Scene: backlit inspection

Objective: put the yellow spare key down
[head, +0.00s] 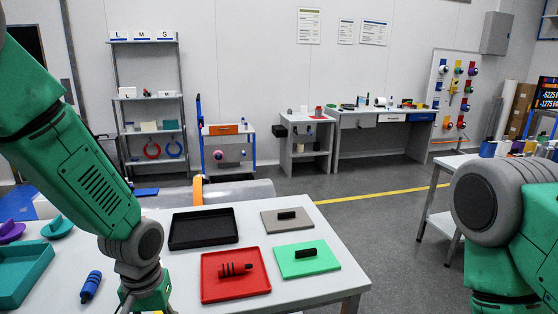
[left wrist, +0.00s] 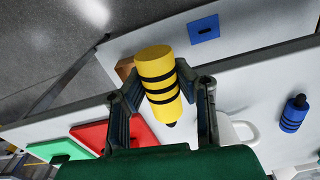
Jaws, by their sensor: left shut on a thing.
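The yellow spare key (left wrist: 157,70) is a yellow cylinder with black bands and a dark tip. In the left wrist view it sits between the two fingers of my left gripper (left wrist: 165,88), which is shut on it. The white table shows behind it; I cannot tell its height above the table. In the head view my left gripper (head: 146,304) is cut off by the bottom edge, and the key is not clearly visible there. My right arm shows at the right, but its gripper is out of frame.
On the white table (head: 330,286) lie a red tray (head: 214,293) with a red banded key (head: 235,268), a green plate (head: 325,265), a grey plate (head: 273,226), a black tray (head: 203,240), a blue key (head: 91,287) and a teal tray (head: 35,258). A blue plate (left wrist: 210,25) shows in the left wrist view.

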